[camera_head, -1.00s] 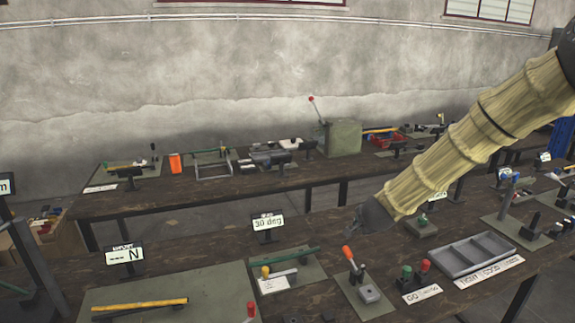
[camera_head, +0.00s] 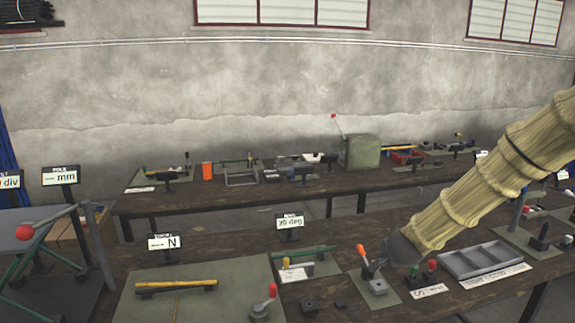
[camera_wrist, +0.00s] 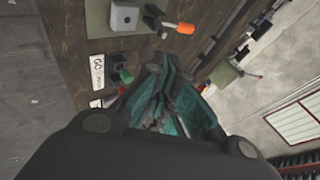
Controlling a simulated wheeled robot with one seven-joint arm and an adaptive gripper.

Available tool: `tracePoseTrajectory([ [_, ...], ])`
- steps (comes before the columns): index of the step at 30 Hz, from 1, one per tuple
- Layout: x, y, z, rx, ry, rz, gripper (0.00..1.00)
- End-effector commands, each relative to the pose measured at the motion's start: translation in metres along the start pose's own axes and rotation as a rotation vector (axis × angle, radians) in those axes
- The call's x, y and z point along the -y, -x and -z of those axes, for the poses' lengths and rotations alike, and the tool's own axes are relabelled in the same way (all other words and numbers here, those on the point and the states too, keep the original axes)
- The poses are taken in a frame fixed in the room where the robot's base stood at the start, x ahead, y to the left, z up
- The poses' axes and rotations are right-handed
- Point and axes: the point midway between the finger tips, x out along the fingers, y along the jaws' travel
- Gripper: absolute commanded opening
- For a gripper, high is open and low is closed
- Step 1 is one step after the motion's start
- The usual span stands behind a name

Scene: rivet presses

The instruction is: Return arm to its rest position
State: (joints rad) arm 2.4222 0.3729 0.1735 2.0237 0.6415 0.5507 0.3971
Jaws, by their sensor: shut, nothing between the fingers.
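My arm, in a pale yellow cover, reaches in from the right edge of the head view. My gripper (camera_head: 384,262) is at its lower end, small and partly hidden, just right of an orange-handled lever (camera_head: 362,250). In the wrist view my gripper (camera_wrist: 168,72) shows dark and teal fingers, shut with nothing between them. Whether it touches anything on the bench cannot be told.
Close by are red and green knobs (camera_head: 423,272) and a grey divided tray (camera_head: 482,260). A red-knobbed lever (camera_head: 268,296) and a yellow bar (camera_head: 176,285) are further left. A back bench carries a green press (camera_head: 362,151).

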Motion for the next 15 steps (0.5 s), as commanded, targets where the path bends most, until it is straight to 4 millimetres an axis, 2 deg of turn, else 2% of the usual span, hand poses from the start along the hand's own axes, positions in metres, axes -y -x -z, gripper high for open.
tracePoseTrajectory([
  [5,-0.035,-0.01,-0.016,0.013,0.078,-0.037,0.0],
  [11,-0.086,-0.021,-0.037,0.038,0.194,-0.089,0.0],
  [14,-0.124,-0.026,-0.052,0.06,0.277,-0.126,0.0],
  [15,-0.142,-0.029,-0.059,0.073,0.316,-0.143,0.0],
])
